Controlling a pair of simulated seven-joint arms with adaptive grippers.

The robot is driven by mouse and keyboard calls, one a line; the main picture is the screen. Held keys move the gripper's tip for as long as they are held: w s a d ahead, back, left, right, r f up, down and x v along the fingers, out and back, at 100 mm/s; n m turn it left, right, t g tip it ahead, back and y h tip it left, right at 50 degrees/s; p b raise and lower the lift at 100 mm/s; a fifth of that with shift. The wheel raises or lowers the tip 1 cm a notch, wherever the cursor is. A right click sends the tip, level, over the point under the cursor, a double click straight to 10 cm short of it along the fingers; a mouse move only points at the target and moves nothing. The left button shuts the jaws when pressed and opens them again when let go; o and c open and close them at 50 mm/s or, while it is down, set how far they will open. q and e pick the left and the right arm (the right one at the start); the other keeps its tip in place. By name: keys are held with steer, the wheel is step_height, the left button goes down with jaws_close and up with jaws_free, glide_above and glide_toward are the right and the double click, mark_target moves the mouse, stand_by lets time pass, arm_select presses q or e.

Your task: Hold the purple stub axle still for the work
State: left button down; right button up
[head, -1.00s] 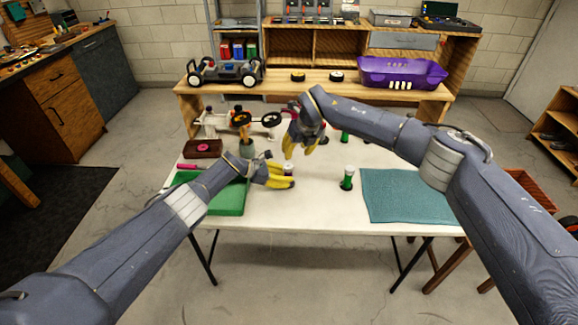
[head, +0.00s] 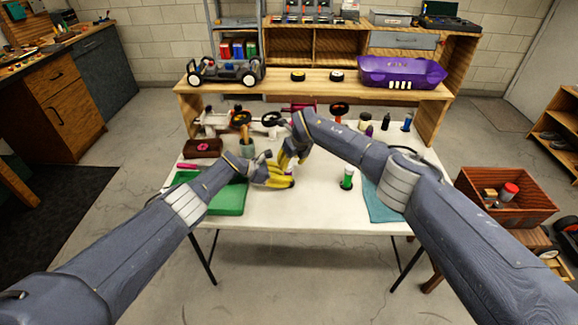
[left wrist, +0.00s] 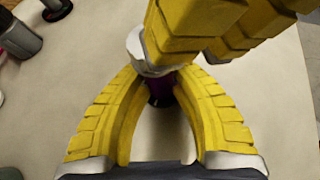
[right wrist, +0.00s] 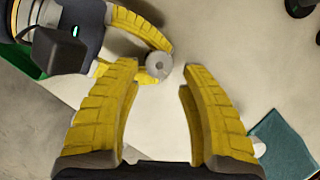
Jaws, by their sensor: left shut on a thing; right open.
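The purple stub axle (left wrist: 158,90) stands between my left gripper's fingers in the left wrist view, with a pale grey round top. That top (right wrist: 158,65) shows as a disc with a small centre hole in the right wrist view. My left gripper (head: 290,182) is shut on it low over the white table. My right gripper (head: 284,162) is open just above. In the head view the axle is hidden by the grippers.
A green mat (head: 230,203) lies under my left arm, and a teal mat (head: 380,209) is partly under my right arm. Wheels and small bottles (head: 385,122) stand behind. A wooden shelf (head: 310,90) bounds the back.

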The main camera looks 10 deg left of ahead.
mark_target(289, 166)
steer(key=shift+x, duration=1.5)
steer(key=shift+f, duration=0.1)
jaws_close()
